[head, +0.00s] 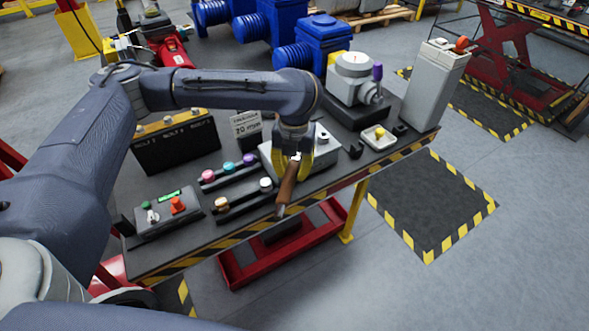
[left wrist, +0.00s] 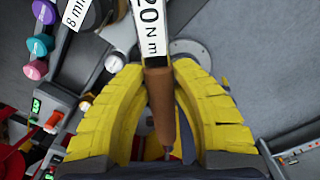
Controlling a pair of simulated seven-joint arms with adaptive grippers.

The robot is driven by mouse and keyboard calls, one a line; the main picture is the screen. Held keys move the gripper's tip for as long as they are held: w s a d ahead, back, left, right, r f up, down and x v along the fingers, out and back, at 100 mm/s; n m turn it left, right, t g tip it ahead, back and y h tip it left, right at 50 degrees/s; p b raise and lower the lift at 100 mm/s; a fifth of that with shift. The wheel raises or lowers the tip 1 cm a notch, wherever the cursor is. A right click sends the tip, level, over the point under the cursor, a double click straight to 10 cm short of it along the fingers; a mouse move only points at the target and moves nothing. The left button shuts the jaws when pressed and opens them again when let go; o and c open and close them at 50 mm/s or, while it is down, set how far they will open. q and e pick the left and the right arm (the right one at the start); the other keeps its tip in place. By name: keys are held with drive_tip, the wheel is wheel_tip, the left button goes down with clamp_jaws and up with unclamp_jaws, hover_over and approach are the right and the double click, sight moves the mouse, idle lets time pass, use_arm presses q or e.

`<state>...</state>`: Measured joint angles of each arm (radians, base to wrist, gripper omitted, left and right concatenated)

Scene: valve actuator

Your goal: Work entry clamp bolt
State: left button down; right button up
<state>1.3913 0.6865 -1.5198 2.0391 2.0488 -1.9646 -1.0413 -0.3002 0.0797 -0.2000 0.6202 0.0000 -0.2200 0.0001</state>
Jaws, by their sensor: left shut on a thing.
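My left gripper (head: 299,158) has yellow fingers and is shut on a brown-handled tool (head: 286,190), over the front part of the workbench. In the head view the handle slants down toward the bench's front edge. In the left wrist view the brown handle (left wrist: 159,105) lies between the yellow fingers, with a white "20 N m" label (left wrist: 152,28) just beyond it. A grey housing (head: 325,146) is beneath and behind the gripper, partly hidden. I cannot make out the entry clamp bolt. My right gripper is not in view.
Colored knobbed pieces (head: 229,168) sit left of the gripper. A control box with a red knob (head: 177,205) stands front left. A grey actuator (head: 354,68) stands behind, with a small tray (head: 379,141) and tall grey box (head: 433,88) at right. A dark board (head: 176,146) stands at left.

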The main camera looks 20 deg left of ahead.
use_arm(q)
drive_tip(key=shift+a+m, duration=0.5)
drive_tip(key=shift+a, duration=0.1)
drive_tip(key=shift+a+m, duration=0.4)
drive_tip(key=shift+w+a+m, duration=0.1)
drive_tip(key=shift+a+m, duration=0.7)
drive_tip(key=shift+a, duration=0.2)
idle(0.5)
drive_tip(key=shift+r, duration=0.2)
drive_tip(key=shift+r, duration=2.35)
